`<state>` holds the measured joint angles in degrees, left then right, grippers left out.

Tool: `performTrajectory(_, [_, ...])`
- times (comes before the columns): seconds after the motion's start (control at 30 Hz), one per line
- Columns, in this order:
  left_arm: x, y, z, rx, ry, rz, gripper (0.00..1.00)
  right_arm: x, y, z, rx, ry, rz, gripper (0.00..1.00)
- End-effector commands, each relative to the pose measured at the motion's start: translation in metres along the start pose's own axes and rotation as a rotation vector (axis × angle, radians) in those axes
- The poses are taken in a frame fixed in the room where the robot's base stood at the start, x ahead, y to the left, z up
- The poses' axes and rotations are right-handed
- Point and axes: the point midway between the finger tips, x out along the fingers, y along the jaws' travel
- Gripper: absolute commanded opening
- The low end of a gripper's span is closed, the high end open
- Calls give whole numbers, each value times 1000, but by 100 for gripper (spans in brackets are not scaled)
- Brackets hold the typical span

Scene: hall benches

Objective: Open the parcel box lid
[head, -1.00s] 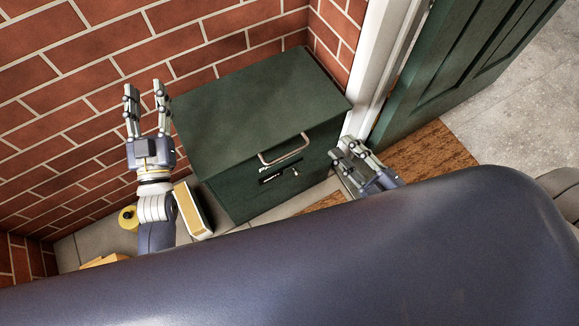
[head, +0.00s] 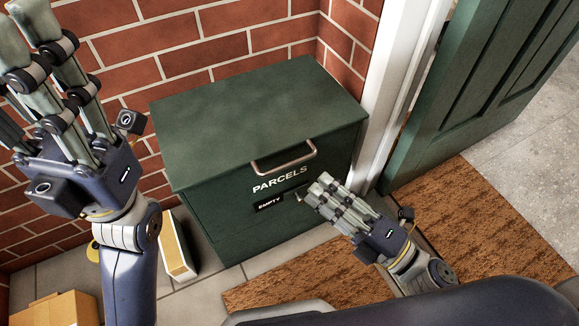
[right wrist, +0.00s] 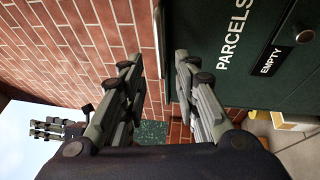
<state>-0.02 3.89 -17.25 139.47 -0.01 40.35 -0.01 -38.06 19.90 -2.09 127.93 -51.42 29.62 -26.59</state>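The parcel box (head: 232,226) is dark green and stands on the floor against the brick wall. Its flat lid (head: 250,115) lies shut, with a metal handle (head: 283,160) at the front edge. My right gripper (head: 316,190) is in front of the box, its fingertips below and right of the handle and apart from it. My left gripper (head: 22,32) is raised at the upper left, open and empty, away from the lid.
A white-and-tan carton (head: 176,246) stands left of the box, and a cardboard box (head: 56,310) is at the lower left. A white door frame (head: 398,85) and an open green door (head: 470,90) are at the right. A brown mat (head: 480,215) lies before the doorway.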

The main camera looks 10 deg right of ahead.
Motion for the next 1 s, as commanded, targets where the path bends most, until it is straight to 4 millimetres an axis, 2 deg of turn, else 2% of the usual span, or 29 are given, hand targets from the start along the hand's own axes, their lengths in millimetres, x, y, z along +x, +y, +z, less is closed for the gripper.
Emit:
performTrajectory(0.3, [2, 0, 1, 1, 2, 2, 40, 52, 2, 0, -3, 3, 5, 29])
performTrajectory(0.5, [2, 0, 1, 1, -3, 0, 40, 77, 2, 0, -1, 1, 3, 29])
performTrajectory(0.7, [0, 0, 1, 0, -8, -4, 40, 90, 1, 0, 0, 0, 1, 29])
performTrajectory(1.0, [-1, 0, 2, -1, -11, -4, 40, 93, 0, 0, 1, -1, 0, 29])
